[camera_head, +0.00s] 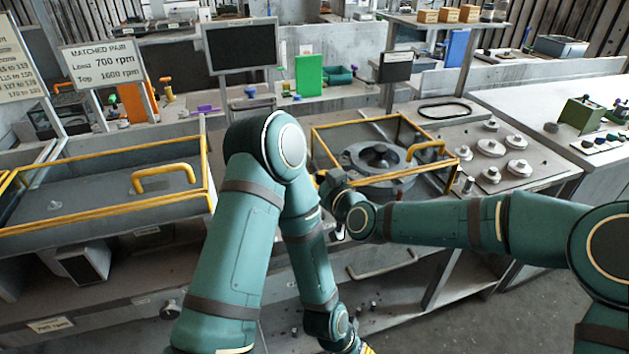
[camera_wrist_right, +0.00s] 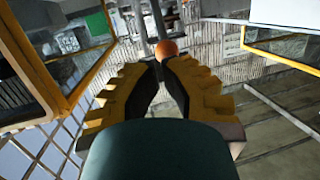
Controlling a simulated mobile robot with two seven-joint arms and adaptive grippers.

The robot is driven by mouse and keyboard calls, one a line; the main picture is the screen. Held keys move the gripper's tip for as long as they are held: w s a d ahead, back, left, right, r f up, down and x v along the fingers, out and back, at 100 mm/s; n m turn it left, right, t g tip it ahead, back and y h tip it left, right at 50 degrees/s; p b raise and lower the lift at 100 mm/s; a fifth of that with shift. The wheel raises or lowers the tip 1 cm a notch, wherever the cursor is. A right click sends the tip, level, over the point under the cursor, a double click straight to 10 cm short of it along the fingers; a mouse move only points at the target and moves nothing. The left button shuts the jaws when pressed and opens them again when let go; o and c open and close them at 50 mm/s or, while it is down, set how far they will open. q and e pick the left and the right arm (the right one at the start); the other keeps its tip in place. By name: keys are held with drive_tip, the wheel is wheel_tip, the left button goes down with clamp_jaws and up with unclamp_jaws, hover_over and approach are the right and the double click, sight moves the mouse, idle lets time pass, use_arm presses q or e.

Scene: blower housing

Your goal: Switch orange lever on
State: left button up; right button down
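The orange lever shows in the right wrist view as a round orange knob (camera_wrist_right: 167,48) on a dark stem. My right gripper (camera_wrist_right: 160,65) has its yellow fingers brought together at the tips, right at the knob. I cannot tell whether the tips touch it. In the head view my right gripper (camera_head: 322,181) is at the left front corner of the yellow-framed blower housing (camera_head: 375,160), partly hidden by my own arms. The lever is hidden there. My left gripper (camera_head: 368,349) shows only as a yellow bit at the bottom edge.
A second yellow-framed tray with a handle (camera_head: 165,180) lies at the left. A sign (camera_head: 103,65) reads "MATCHED PAIR". Several round metal parts (camera_head: 490,147) stand right of the housing. A dark screen (camera_head: 240,47) stands behind. My left arm crosses the bench front.

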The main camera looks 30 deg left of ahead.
drive_tip(key=shift+w+a, duration=0.2)
drive_tip(key=shift+a, duration=0.2)
